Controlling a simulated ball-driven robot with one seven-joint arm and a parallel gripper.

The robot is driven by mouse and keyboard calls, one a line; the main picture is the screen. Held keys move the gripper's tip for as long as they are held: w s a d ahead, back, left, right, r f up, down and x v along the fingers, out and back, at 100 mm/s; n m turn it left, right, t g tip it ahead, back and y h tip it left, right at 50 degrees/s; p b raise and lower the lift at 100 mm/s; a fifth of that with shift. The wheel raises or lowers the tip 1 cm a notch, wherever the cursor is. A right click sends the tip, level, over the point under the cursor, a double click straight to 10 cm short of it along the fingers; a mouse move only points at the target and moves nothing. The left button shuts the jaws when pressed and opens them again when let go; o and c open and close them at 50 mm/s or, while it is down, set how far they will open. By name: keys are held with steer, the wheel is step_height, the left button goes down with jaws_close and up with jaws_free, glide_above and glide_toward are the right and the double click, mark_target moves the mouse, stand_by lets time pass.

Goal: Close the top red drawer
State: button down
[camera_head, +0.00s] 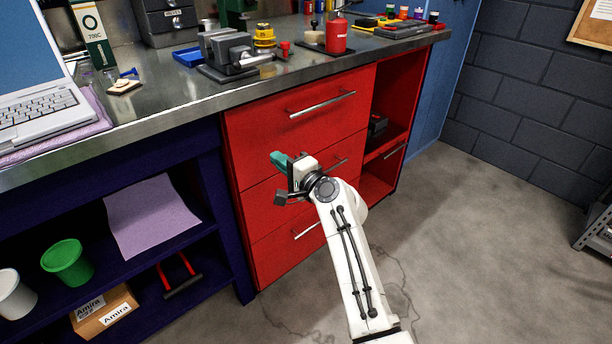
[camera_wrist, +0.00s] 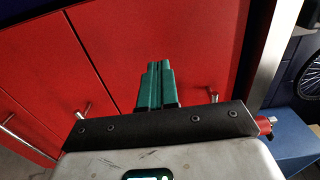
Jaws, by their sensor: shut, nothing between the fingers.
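The top red drawer (camera_head: 270,125) is the uppermost front in the red cabinet under the bench, with a silver bar handle (camera_head: 322,104). Its front looks about level with the drawers below; I cannot tell whether a small gap is left. In the wrist view, the drawer front (camera_wrist: 190,40) fills the middle, and part of its handle (camera_wrist: 213,95) shows above my gripper's dark bar. My gripper (camera_head: 277,158) has teal fingers, shut and empty, pointing at the lower part of the top drawer front. The fingers also show in the wrist view (camera_wrist: 158,65). Contact cannot be told.
The middle drawer handle (camera_head: 338,164) and bottom drawer handle (camera_head: 307,230) are below. Blue shelves stand left.

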steer(key=p+v, duration=0.2)
steer(key=v, duration=0.7)
steer(key=s+d+f+n+g+h, duration=0.3)
steer(key=s+d+f+n+h, duration=0.1)
steer(key=s+d+f, duration=0.7)
steer(key=s+d+f+n+g+h, duration=0.35)
steer(key=s+d+f, duration=0.5)
steer(key=s, duration=0.55)
steer(key=s+d+f+g+h, duration=0.1)
steer(key=s+d+g+h, duration=0.1)
steer(key=s+d, duration=0.3)
steer(key=s+d+f+g+h, duration=0.1)
steer(key=s+d+h, duration=0.1)
steer(key=s, duration=0.5)
steer(key=s+d+r+n+g+h, duration=0.15)
steer(key=s+d, duration=0.35)
steer(key=s, duration=0.5)
step_height(320, 180, up, 21)
steer(key=p, duration=2)
steer(key=shift+w+f+g+p, duration=0.15)
steer(key=shift+w+g+p, duration=0.15)
steer(key=shift+w+g, duration=0.1)
